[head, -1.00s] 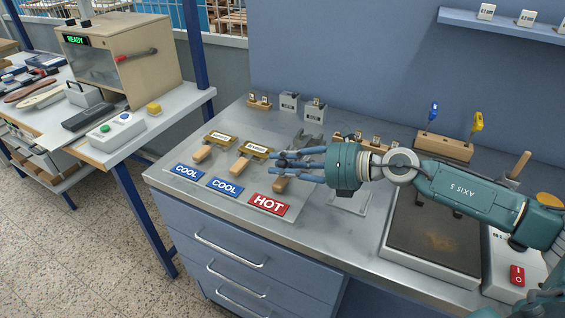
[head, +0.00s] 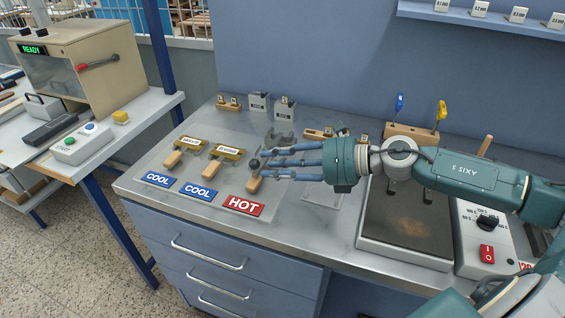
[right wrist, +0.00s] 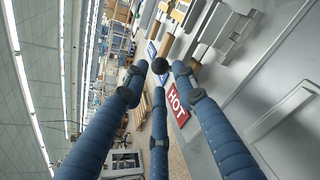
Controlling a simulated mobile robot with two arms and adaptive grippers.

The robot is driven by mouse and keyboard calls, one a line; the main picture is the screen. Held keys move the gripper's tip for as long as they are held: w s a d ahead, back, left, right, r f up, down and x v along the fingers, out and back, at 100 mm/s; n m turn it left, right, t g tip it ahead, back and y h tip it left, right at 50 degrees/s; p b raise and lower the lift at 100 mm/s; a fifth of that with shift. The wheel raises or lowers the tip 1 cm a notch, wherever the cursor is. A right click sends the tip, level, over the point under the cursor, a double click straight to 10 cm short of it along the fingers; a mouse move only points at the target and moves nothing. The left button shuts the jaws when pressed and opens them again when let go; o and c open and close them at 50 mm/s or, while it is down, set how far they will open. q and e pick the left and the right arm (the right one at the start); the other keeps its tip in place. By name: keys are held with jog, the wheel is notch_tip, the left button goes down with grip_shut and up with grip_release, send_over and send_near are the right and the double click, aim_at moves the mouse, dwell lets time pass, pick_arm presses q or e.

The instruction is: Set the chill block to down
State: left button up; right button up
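The grey chill block (head: 280,139) appears to be the metal piece behind my right gripper; the fingers partly hide its front, and I cannot tell its position clearly. A black ball knob (head: 254,163) is at the fingertips of my right gripper (head: 263,160). In the right wrist view the knob (right wrist: 160,66) sits between the tips of the three blue fingers (right wrist: 160,74), with small gaps visible beside it. The gripper looks open around the knob, not clamped. My left gripper is not in view.
A red HOT plate (head: 244,206) and blue COOL plates (head: 199,191) lie at the bench's front edge. Wooden-handled brass tools (head: 227,152) lie left of the gripper. A dark hot plate (head: 408,225) is at right.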

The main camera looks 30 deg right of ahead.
jog(key=shift+s+d+r, duration=0.1)
jog(key=shift+s+d, duration=0.4)
jog(key=shift+s+d+r, duration=0.1)
jog(key=shift+s+r, duration=0.1)
dwell(0.3)
